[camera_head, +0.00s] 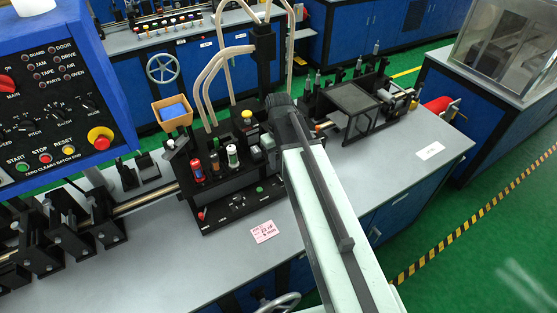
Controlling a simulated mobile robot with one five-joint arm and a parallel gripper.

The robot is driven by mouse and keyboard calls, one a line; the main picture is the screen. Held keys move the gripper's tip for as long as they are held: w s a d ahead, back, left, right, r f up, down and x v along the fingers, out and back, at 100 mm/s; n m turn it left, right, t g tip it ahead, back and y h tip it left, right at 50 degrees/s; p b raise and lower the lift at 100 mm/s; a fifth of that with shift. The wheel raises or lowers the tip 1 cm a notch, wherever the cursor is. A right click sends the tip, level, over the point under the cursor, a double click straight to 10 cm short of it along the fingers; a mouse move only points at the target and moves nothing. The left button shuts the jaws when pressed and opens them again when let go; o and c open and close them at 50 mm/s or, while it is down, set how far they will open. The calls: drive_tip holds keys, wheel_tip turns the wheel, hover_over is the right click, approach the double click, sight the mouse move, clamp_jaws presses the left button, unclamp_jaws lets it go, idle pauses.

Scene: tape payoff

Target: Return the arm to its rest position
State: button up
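My arm's pale green link reaches from the bottom right up to the middle of the view and ends in a dark grey joint over the bench. My gripper (270,146) is at that far end, beside the black tape payoff unit (237,205). Its fingers are mostly hidden or too small to make out, so I cannot tell whether they hold anything.
A blue control panel (60,100) with buttons stands at the left. Black roller stands (75,225) line a shaft on the grey bench (400,160). A wooden bin (171,112) holds something blue. A black frame (352,103) stands right of the arm. Green floor is open at the right.

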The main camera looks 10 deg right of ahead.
drive_tip(key=shift+f, duration=0.1)
drive_tip(key=s+f+b, duration=0.2)
drive_tip(key=s, duration=0.1)
drive_tip(key=shift+a, duration=0.1)
drive_tip(key=s+m, duration=0.3)
drive_tip(key=s, duration=0.2)
drive_tip(key=shift+s+a+f, duration=0.1)
drive_tip(key=shift+s, duration=0.1)
drive_tip(key=shift+c, duration=0.3)
